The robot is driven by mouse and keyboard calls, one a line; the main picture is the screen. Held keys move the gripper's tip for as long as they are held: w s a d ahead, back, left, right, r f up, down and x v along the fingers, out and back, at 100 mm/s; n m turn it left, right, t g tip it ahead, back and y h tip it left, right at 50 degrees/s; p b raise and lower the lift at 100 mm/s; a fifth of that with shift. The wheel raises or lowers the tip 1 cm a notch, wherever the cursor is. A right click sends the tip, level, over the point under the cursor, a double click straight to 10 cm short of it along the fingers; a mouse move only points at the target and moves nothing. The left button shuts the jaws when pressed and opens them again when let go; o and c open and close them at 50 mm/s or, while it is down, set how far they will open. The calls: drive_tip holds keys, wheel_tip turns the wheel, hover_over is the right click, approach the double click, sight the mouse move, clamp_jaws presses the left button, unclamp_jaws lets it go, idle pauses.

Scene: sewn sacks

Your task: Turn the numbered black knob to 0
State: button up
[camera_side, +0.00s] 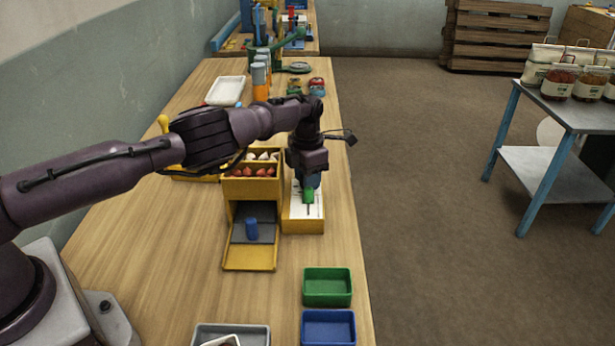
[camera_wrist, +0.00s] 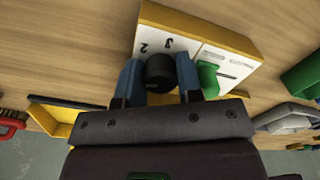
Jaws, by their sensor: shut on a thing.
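The black knob (camera_wrist: 160,72) sits on the white face of a yellow-edged panel box (camera_wrist: 212,30). Printed numbers 2 and 3 show beside the knob in the wrist view; the 0 is not visible there, and I cannot tell which number the knob points to. My gripper (camera_wrist: 160,80) has its two blue fingers on either side of the knob, shut on it. In the side view my gripper (camera_side: 308,180) points down over the panel box (camera_side: 303,226) and hides the knob. A green lever or switch (camera_wrist: 208,78) is on the same panel, close beside one finger.
Green (camera_side: 327,287) and blue (camera_side: 328,328) trays lie nearer the camera. Bare wood lies left of the ramp.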

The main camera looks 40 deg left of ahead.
drive_tip(key=shift+n, duration=1.2)
drive_tip(key=o, duration=0.6)
drive_tip(key=shift+o, duration=0.2)
wheel_tip(320, 180, up, 13)
